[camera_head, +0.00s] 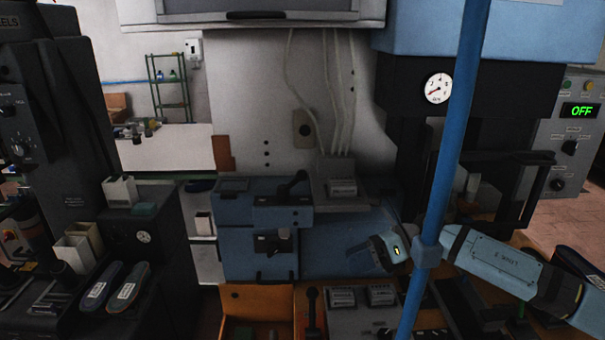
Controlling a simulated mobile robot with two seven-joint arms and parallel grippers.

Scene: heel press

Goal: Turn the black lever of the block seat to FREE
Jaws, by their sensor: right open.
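A blue machine block (236,250) stands in the middle of the picture. A black lever (291,184) with a round knob sits on its top, tilted up to the right. A second black lever (312,303) stands upright lower down, beside a grey panel with labels. The labels are too small to read, so I cannot tell which lever belongs to the block seat or which setting either shows. My right gripper (379,255) comes in from the right, to the right of and below the upper lever. It is open, empty and apart from both levers. My left gripper is not in view.
A blue upright pole (442,150) crosses in front of my right arm. An orange wooden box (257,300) stands below the blue block. A grey label plate (343,188) is right of the upper lever. Shoe soles (101,287) lie at the lower left.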

